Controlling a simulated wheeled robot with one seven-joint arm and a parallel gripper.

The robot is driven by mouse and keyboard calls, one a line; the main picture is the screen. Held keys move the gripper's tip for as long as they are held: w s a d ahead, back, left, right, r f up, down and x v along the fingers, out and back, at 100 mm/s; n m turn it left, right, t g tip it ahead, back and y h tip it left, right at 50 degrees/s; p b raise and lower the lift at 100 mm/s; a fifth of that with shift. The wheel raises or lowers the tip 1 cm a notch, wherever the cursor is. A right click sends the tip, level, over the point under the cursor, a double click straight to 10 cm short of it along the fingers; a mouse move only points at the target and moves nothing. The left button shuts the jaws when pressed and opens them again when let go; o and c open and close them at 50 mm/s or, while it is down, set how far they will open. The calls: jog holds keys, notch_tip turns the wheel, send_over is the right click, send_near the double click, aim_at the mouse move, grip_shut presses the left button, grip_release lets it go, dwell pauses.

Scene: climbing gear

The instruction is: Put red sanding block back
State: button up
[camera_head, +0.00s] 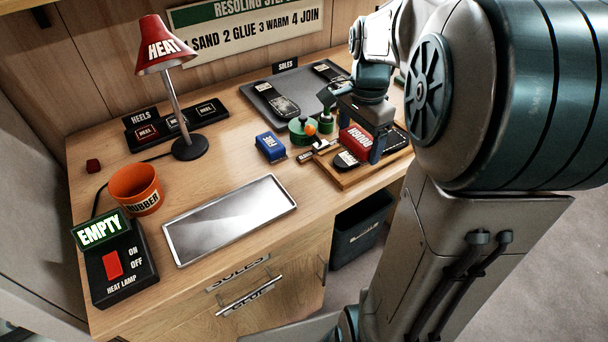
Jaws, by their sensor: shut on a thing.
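The red sanding block (356,140), marked ROUGH, is between the fingers of my gripper (354,145) at the right of the bench. My gripper is shut on it, pointing down. The block is over or close to a wooden board (361,180) with dark soles on it; I cannot tell whether it touches them. The blue block (270,147), marked FINE, stands on the bench to the left of my gripper.
A green round item (298,138) with something orange and a small bottle (326,122) stand close to my gripper's left. A dark mat (256,91) with soles lies behind. An empty metal tray (188,249), orange RUBBER cup (135,190) and red lamp (163,49) are farther left.

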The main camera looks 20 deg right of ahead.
send_over(307, 186)
notch_tip(307, 186, down, 6)
jog(key=shift+f, duration=2.1)
jog(key=shift+f, duration=0.15)
jog(key=o, duration=0.9)
